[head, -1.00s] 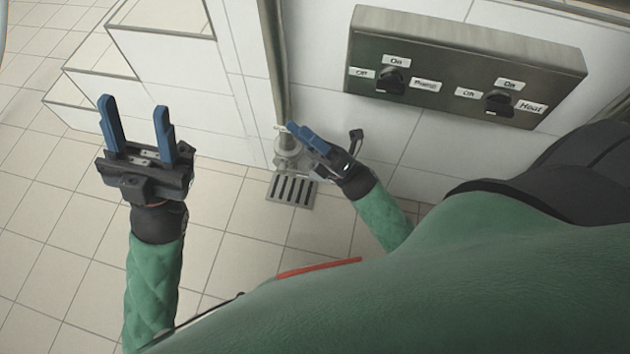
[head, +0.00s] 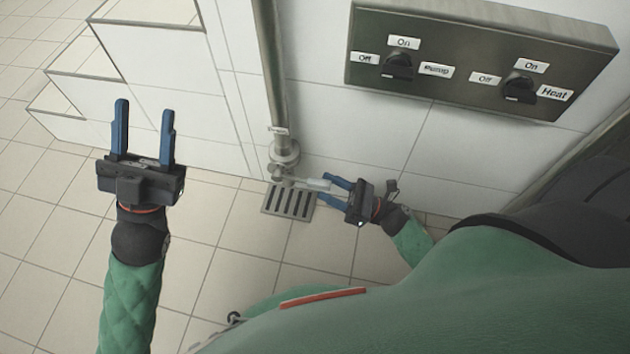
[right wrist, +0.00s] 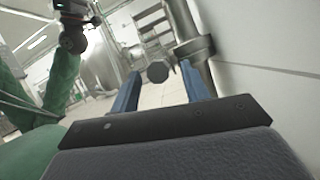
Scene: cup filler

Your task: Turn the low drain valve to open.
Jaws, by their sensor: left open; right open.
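The low drain valve (head: 279,172) sits at the foot of the vertical pipe, just above the floor drain. Its light grey handle (head: 312,184) sticks out to the right, along the wall. My right gripper (head: 323,188) is open and points left at the handle. The handle's free end appears to lie at or between the fingertips, without being gripped. In the right wrist view, a dark round end (right wrist: 157,72), likely the handle's, shows between the two blue fingers. My left gripper (head: 143,130) is open, empty and raised over the floor at the left.
The pipe (head: 268,70) runs up the white tiled wall. A floor drain grate (head: 289,202) lies below the valve. A control box (head: 480,60) with Pump and Heat knobs is on the wall above right. White steps (head: 165,70) stand at the left. The tiled floor is otherwise open.

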